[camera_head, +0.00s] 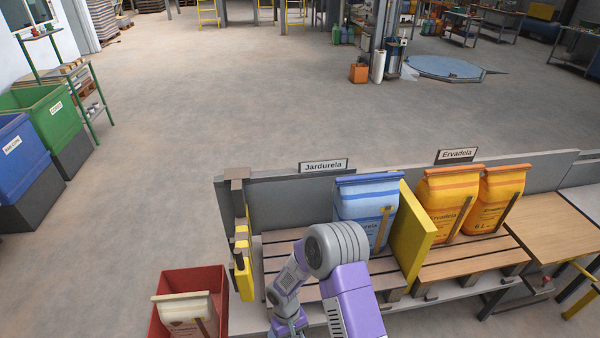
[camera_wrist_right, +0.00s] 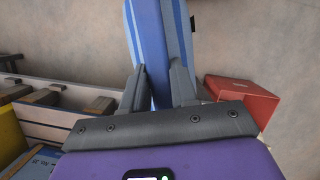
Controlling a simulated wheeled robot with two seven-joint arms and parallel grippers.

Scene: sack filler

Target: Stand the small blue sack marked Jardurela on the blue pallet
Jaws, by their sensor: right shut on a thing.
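My right gripper (camera_wrist_right: 160,85) is shut on a blue sack (camera_wrist_right: 158,35) with pale stripes, seen from its narrow side in the right wrist view. Its lettering does not show there, and its lower end is out of view. In the head view my right arm reaches down in front of the Jardurela bay, and its gripper is below the picture. Another blue sack (camera_head: 368,205) stands in that bay beneath the sign Jardurela (camera_head: 323,166). My left gripper is in neither view. I cannot make out a blue pallet in either view.
A red bin (camera_head: 165,318) holding a pale sack stands left of the slatted rack (camera_head: 275,247). Blue (camera_head: 22,160) and green (camera_head: 45,112) bins stand at the far left. The middle floor is clear.

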